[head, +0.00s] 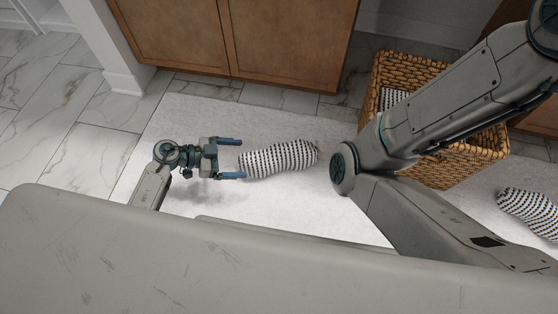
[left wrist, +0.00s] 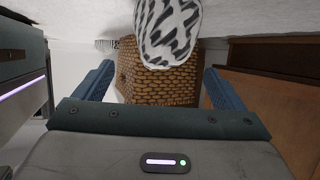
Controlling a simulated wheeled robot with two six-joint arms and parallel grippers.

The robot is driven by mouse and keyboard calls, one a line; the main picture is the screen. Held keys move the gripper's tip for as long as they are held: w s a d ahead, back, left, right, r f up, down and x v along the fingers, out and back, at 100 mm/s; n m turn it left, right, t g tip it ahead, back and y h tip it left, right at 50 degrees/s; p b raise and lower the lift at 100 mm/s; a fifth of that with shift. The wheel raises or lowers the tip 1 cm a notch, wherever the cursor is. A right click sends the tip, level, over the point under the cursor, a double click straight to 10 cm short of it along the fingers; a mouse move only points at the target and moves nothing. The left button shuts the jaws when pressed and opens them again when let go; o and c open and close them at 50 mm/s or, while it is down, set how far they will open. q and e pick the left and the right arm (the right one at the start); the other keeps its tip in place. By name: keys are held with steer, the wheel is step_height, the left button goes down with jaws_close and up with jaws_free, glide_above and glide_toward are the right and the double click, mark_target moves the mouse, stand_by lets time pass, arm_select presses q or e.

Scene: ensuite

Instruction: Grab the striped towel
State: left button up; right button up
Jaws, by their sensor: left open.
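A rolled towel with a black-and-white striped pattern (head: 282,158) lies on the white rug, roughly left to right in the head view. My left gripper (head: 231,158) is open, with its two blue fingers pointing right at the towel's left end. The lower finger is close beside that end; I cannot tell whether they touch. In the left wrist view the towel's end (left wrist: 168,32) shows ahead, between and beyond the open fingers (left wrist: 160,80). A second similar rolled towel (head: 530,210) lies at the far right. My right gripper is out of view.
A wicker basket (head: 452,165) with striped cloth inside stands right of the towel, partly behind my right arm; it also shows in the left wrist view (left wrist: 150,85). Wooden cabinets (head: 235,40) line the back. The white rug (head: 190,115) is clear around the left gripper.

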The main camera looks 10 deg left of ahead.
mark_target(248, 156)
arm_select(q)
steer(key=b+x, duration=0.4)
steer(key=shift+w+d+f+b, duration=0.15)
steer(key=shift+w+f+b, duration=0.15)
steer(key=shift+w, duration=0.2)
steer(key=shift+w+d, duration=0.15)
steer(key=shift+d, duration=0.25)
steer(key=shift+c, duration=0.2)
steer(key=c, duration=1.1)
steer(key=shift+r, duration=0.15)
steer(key=shift+c, duration=0.2)
